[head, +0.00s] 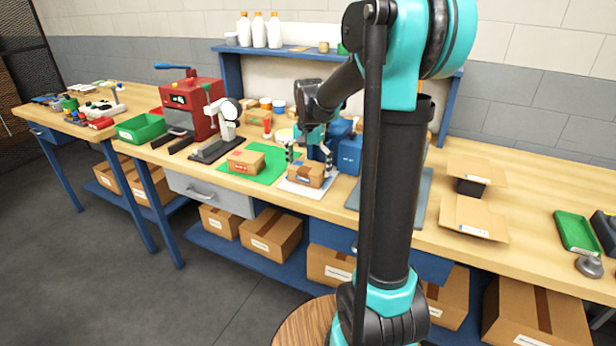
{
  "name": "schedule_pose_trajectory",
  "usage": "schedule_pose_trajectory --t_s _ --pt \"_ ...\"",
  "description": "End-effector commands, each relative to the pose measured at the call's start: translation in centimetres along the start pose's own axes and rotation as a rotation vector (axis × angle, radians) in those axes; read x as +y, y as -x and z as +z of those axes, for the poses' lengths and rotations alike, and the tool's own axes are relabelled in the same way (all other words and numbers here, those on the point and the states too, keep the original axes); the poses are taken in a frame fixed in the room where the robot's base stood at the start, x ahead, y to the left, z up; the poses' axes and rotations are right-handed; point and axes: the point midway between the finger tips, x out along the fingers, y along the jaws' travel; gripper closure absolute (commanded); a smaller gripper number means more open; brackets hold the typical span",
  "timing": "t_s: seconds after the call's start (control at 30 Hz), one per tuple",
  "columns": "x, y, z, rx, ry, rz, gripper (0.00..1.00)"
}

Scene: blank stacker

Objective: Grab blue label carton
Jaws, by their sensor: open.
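A small brown carton (306,175) sits on a white pad on the bench; its label is too small for me to tell the colour. My gripper (309,158) points down just above and around this carton, open, with one finger towards each side. I cannot tell whether the fingers touch it. A second brown carton (245,162) with a reddish label stands on a green mat (270,156) to the left. No blue label shows clearly on either carton.
Blue boxes (348,155) stand right behind my gripper. A white stand device (226,118) and a red machine (190,105) are to the left. Open cartons (470,215) lie on the right of the bench (535,190). My arm hides part of the bench's middle.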

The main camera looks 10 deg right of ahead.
Motion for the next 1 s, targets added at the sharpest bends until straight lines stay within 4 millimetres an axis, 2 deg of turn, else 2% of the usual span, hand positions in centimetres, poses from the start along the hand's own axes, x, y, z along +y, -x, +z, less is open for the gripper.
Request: schedule_pose_trajectory --t_s 0.17,0.5,0.77,1.0 --pt "0.0 0.0 0.0 0.000 0.000 0.000 0.00" --pt "0.0 0.0 0.0 0.000 0.000 0.000 0.41" --pt "0.0 0.2 0.0 0.000 0.000 0.000 0.41" --pt "0.0 2.3 0.0 0.000 0.000 0.000 0.41"
